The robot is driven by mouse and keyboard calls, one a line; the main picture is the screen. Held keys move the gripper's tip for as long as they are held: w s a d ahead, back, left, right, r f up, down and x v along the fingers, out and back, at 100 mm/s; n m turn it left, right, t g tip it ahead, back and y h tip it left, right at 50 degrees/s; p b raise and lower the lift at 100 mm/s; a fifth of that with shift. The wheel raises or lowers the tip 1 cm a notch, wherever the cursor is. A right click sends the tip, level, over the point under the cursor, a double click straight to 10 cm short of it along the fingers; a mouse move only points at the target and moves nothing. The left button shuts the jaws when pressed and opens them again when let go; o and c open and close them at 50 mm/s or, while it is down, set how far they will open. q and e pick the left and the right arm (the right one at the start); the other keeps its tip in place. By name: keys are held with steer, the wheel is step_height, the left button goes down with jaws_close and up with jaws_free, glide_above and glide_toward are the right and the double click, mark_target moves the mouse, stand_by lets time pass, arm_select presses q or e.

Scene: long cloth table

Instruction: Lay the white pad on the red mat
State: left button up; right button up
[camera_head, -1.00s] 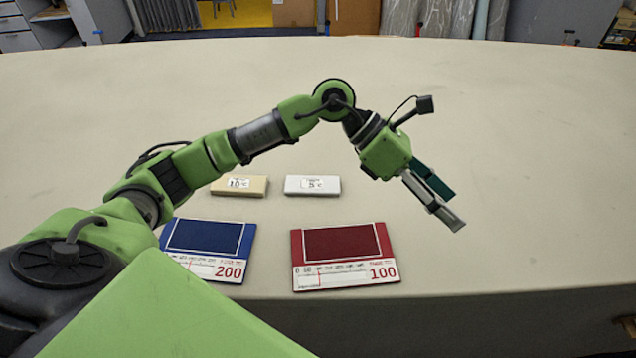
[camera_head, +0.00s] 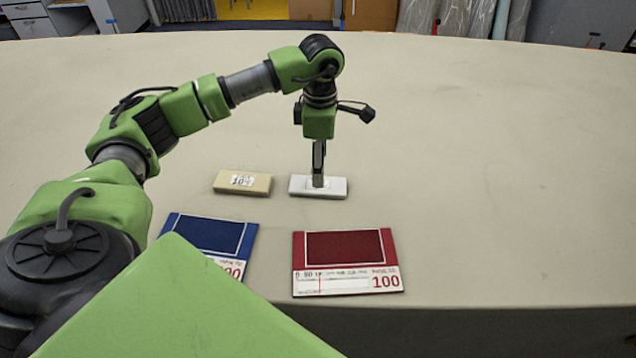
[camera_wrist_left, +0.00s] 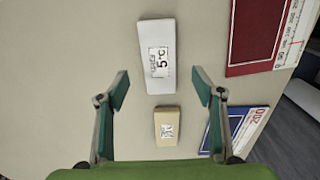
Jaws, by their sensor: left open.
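The white pad (camera_head: 334,187) lies flat on the table, behind the red mat (camera_head: 345,247). My right gripper is not in view.
A tan pad (camera_head: 242,182) marked 10 lies left of the white pad. A blue mat (camera_head: 208,236) lies left of the red mat, partly hidden by my arm. The table (camera_head: 500,190) is clear on the right; its front edge runs just below the mats.

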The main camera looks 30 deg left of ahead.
mark_target(334, 187)
arm_select(q)
steer(key=shift+f, duration=0.6)
steer(key=shift+f+p, duration=0.35)
steer(key=shift+p, duration=0.1)
step_height(334, 187, down, 4)
steer(key=shift+w+r+p, duration=0.1)
steer(key=shift+r+p, duration=0.05)
steer(key=shift+p, duration=0.65)
steer(key=shift+f, duration=0.4)
steer(key=shift+d, duration=0.1)
steer(key=c, duration=1.2)
